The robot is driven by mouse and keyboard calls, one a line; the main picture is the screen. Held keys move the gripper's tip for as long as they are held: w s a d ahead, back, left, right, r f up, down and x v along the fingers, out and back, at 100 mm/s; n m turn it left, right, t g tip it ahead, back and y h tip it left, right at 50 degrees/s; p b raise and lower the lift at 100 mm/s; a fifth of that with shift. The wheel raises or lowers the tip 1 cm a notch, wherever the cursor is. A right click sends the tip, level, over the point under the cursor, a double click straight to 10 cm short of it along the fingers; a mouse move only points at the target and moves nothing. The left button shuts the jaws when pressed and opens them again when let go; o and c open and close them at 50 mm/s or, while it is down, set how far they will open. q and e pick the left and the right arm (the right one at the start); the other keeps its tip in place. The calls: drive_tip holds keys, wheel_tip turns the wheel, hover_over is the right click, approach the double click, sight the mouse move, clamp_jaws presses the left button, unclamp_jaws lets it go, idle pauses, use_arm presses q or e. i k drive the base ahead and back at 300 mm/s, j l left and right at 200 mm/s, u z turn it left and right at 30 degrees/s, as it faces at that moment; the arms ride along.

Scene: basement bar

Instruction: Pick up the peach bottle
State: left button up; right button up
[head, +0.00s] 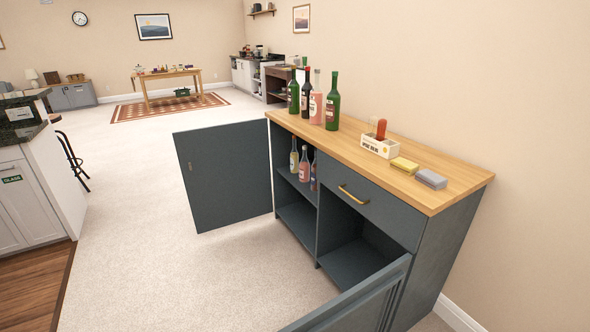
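A peach-pink bottle (316,103) with a pale label stands upright on the wooden top of the dark blue-grey cabinet (378,208). It is between a dark red bottle (305,96) and a green bottle (332,106). Another green bottle (293,95) stands at the left end of this group. Inside the open left side, a second pinkish bottle (304,167) stands on the shelf beside a yellowish bottle (294,160). A third shelf bottle (313,176) is partly hidden by the divider. Neither of my grippers is in view.
The left cabinet door (225,175) and the right door (355,303) stand open. A small white box (380,147), a yellow sponge (404,165) and a grey block (431,179) are on the wooden top. Carpet (140,260) is clear to the left.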

sight(304, 167)
drive_tip(key=i+j+z, duration=0.15)
drive_tip(key=j+z, duration=0.15)
drive_tip(key=j, duration=0.75)
drive_tip(key=j+z, duration=0.3)
drive_tip(key=j, duration=0.75)
drive_tip(key=i+j+z, duration=0.15)
drive_tip(key=j, duration=0.2)
drive_tip(key=i+j+z, duration=0.3)
drive_tip(key=j, duration=0.45)
drive_tip(key=i+j+z, duration=0.15)
drive_tip(key=j, duration=0.25)
drive_tip(key=i+j+z, duration=0.15)
drive_tip(key=j, duration=0.3)
drive_tip(key=i+j+z, duration=0.15)
drive_tip(key=j, duration=0.3)
drive_tip(key=j+z, duration=0.1)
drive_tip(key=j, duration=0.3)
drive_tip(key=i+j+z, duration=0.1)
drive_tip(key=j, duration=0.3)
drive_tip(key=i+j+z, duration=0.1)
drive_tip(key=j, duration=0.3)
drive_tip(key=i+j+z, duration=0.1)
drive_tip(key=i+j, duration=0.15)
drive_tip(key=j, duration=0.15)
drive_tip(key=i+j+z, duration=0.1)
drive_tip(key=j, duration=0.35)
drive_tip(key=i+j+z, duration=0.1)
drive_tip(key=j, duration=0.35)
drive_tip(key=i, duration=0.05)
